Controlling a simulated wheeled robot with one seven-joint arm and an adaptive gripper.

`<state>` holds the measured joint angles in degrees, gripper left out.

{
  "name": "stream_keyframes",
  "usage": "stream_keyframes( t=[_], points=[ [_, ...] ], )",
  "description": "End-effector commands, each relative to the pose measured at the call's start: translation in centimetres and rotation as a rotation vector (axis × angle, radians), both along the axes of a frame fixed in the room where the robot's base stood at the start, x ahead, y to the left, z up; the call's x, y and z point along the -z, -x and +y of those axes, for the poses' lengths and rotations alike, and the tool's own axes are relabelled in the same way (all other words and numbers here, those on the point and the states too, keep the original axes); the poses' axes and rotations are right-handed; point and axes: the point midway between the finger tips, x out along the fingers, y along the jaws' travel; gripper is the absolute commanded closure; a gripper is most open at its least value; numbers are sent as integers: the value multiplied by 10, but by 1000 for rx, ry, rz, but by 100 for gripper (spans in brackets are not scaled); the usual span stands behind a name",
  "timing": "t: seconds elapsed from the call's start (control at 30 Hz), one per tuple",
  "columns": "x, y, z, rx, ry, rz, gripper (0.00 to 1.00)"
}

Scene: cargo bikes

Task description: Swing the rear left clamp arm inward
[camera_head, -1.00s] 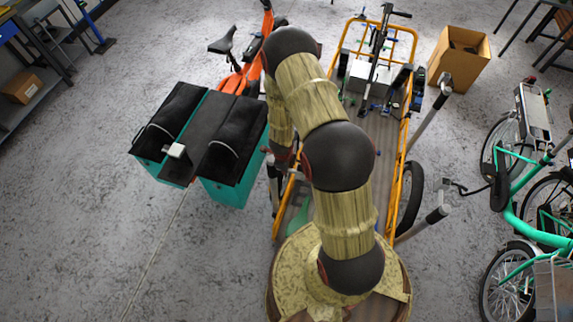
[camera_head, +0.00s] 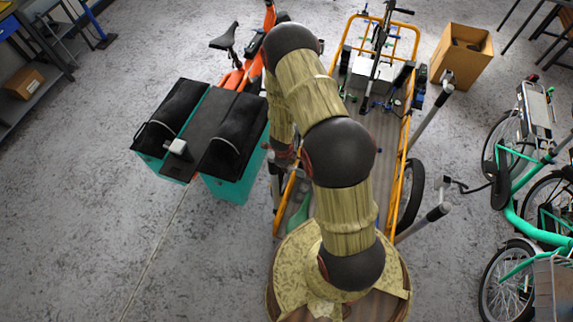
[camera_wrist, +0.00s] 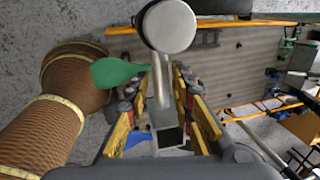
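In the wrist view a grey post with a round pale head (camera_wrist: 170,25), which looks like the rear left clamp arm, rises between my gripper's fingers. My gripper (camera_wrist: 158,98) has its two yellow-padded fingers apart, one on each side of the post. I cannot tell whether either finger touches it. In the head view my arm covers most of my gripper, at the left edge of the cargo bike (camera_head: 402,165). A grey upright part (camera_head: 276,187) shows just below it there; the clamp arm's head is hidden.
Two grey clamp arms stand out on the bike's right side, the rear one (camera_head: 432,216) and the front one (camera_head: 436,110). Teal panniers with black lids (camera_head: 205,125) stand close on the left. A green object (camera_head: 298,218) lies near my base.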

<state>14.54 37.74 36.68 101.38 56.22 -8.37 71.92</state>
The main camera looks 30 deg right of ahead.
Motion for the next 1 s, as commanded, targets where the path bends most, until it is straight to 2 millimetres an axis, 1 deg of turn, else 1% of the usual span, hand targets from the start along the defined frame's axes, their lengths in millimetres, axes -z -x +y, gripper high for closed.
stream_keyframes(
  t=[0.17, 0.27, 0.5, 0.67, 0.8, 1.0],
  points=[
    [-9, 0, 1, 0, 1, -1, 76],
    [-24, 1, 3, 0, 1, -2, 76],
    [-68, 7, 11, 1, 1, -2, 76],
    [-91, 10, 14, 1, 0, -2, 76],
    [-104, 11, 16, 1, 0, -2, 76],
    [-115, 13, 18, 0, 0, 0, 76]
  ],
)
